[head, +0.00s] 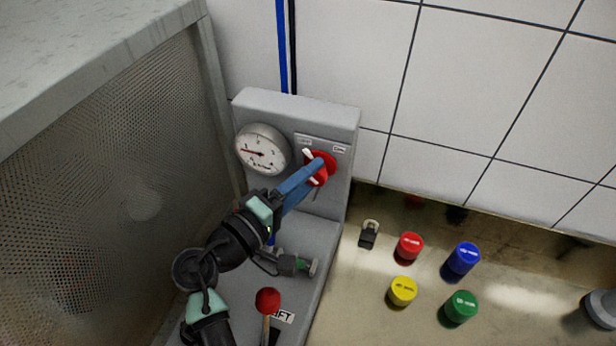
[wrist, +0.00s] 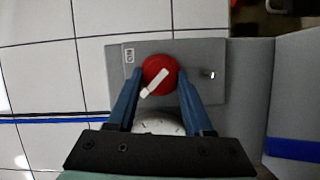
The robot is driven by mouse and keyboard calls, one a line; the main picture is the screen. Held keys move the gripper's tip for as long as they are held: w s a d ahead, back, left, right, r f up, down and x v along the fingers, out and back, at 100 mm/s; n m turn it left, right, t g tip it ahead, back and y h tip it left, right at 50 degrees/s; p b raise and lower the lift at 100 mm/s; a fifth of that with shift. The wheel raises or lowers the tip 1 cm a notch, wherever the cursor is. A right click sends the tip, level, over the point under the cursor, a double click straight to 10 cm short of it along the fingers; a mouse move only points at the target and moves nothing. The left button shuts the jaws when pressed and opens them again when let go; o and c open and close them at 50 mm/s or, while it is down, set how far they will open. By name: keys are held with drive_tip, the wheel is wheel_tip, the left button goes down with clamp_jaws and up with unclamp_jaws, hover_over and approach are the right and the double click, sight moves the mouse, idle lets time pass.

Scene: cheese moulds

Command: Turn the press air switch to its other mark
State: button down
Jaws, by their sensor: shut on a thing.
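The press air switch is a round red knob (head: 323,181) with a white pointer, on a grey panel (head: 345,118). In the head view the pointer leans up and left, toward the left label (head: 305,140), which is too small to read surely. The ON label (head: 340,148) is at the upper right; it also shows in the wrist view (wrist: 129,55). My gripper (head: 318,172) reaches the knob from the lower left. In the wrist view its blue fingers lie on either side of the red knob (wrist: 153,70), shut on it. The left fingertip hides part of the panel.
A pressure gauge (head: 262,150) sits left of the switch. A red-ball lever (head: 268,300) stands below. A mesh-sided cabinet (head: 110,190) is close on the left. A padlock (head: 368,236) and red, blue, yellow and green capped pieces (head: 410,246) lie on the surface at right.

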drive_tip(key=shift+c, duration=1.4)
unclamp_jaws()
drive_tip(key=b+v, duration=0.3)
drive_tip(key=v, duration=1)
